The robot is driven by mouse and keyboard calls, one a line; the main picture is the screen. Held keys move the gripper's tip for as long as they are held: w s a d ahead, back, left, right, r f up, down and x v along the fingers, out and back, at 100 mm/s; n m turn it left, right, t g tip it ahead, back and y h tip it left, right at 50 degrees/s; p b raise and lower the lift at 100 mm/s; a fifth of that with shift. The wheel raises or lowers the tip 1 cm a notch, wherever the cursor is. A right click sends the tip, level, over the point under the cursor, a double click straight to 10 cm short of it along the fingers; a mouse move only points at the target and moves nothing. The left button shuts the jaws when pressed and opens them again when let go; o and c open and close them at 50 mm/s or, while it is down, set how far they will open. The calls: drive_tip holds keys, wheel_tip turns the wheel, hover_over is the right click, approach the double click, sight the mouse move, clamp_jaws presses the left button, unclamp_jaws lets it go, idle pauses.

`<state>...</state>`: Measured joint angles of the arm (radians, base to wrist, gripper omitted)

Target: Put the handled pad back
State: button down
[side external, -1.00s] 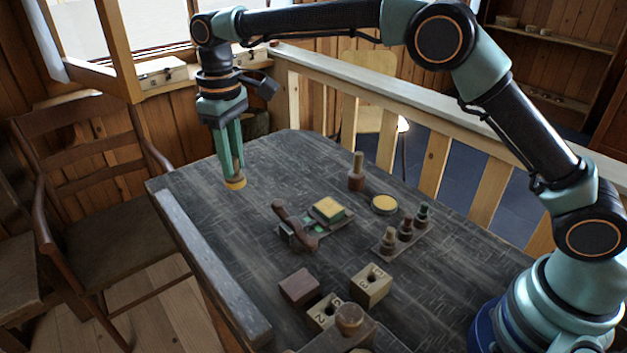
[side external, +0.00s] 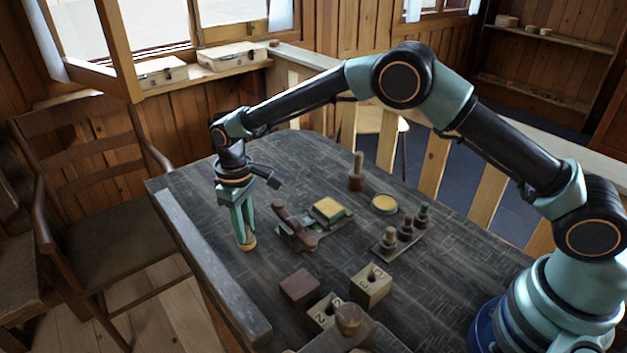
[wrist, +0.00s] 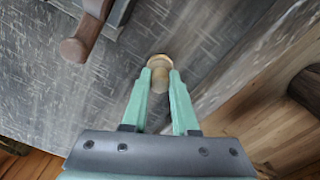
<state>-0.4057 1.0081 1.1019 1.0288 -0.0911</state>
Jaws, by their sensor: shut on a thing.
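My gripper (side external: 246,232) is shut on a small turned piece with a pale wooden handle and a wider round base, which fits the handled pad (wrist: 159,76). A round dish with a yellow top (side external: 384,203) lies empty farther right.
The device with a brown handle (side external: 296,224) and a green-and-yellow block (side external: 328,208) stands close on the right. A raised ledge (side external: 208,262) runs along the left edge.

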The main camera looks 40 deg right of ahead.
drive_tip(key=shift+f, duration=0.35)
drive_tip(key=c, duration=0.7)
unclamp_jaws()
drive_tip(key=shift+r, duration=0.1)
